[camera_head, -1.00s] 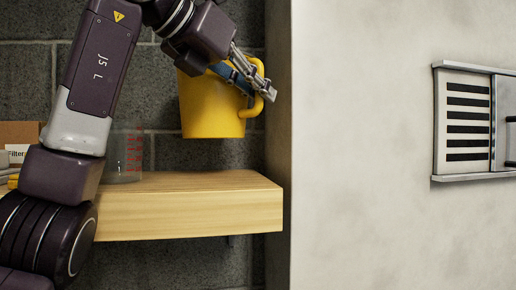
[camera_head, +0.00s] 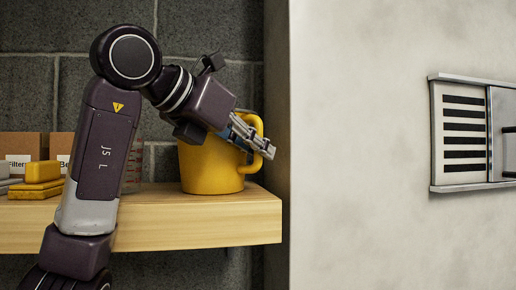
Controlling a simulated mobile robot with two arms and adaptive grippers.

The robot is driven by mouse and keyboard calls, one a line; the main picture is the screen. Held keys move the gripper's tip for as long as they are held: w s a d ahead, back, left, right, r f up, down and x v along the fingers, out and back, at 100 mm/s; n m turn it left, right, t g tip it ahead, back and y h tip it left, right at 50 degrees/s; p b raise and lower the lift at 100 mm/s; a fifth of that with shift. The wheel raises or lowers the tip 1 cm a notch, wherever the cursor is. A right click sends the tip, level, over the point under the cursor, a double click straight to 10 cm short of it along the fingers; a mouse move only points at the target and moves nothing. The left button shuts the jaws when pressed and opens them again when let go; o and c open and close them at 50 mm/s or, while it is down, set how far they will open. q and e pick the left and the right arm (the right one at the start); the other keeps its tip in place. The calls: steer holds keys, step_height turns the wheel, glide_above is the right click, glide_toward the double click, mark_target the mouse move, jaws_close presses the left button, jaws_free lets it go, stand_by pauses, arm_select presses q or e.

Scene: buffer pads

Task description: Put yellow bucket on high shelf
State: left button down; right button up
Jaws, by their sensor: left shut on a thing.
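The yellow bucket (camera_head: 208,168), shaped like a mug with a handle on its right, is upright at the right end of the wooden shelf (camera_head: 200,222). Its base appears to touch the shelf top. My left gripper (camera_head: 262,146) is shut on the bucket at its upper right, by the handle. The gripper and wrist cover part of the rim. My right gripper is not in view.
Yellow pads (camera_head: 42,172) and cardboard boxes (camera_head: 62,146) sit at the shelf's left. A clear beaker with red marks (camera_head: 133,168) is partly behind my left arm. A pale wall (camera_head: 350,140) stands right of the shelf, with a vent-like panel (camera_head: 462,130).

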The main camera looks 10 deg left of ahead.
arm_select(q)
steer(key=c, duration=2)
jaws_free()
steer(key=shift+s, duration=0.1)
steer(key=b+v, duration=0.3)
steer(key=v, duration=0.9)
